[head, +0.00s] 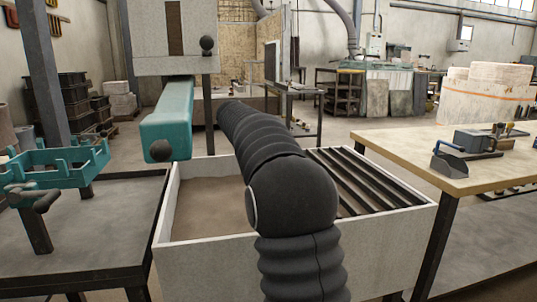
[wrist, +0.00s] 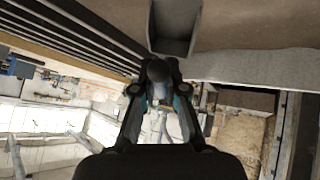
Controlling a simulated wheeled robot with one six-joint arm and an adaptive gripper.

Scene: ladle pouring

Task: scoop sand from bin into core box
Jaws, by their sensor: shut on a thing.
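The bin (head: 205,265) is a pale, square-walled box with brown sand (head: 205,205) in its left part. My gripper (wrist: 160,92) is hidden behind my black arm in the head view. In the wrist view it is shut on a scoop (wrist: 175,28) with a grey, open, square-sided pan. The pan is over the sand, inside the rim; I see no clear sand in it, and cannot tell whether it touches the sand below. A teal open frame (head: 60,170), likely the core box, sits on a dark table at left, apart from the bin.
Dark bars (head: 360,180) cover the bin's right part. A teal block (head: 168,120) with a black knob juts out above the bin's back left. A wooden table (head: 440,175) at right carries a blue-grey tool (head: 475,142) and a grey-bladed one (head: 447,165).

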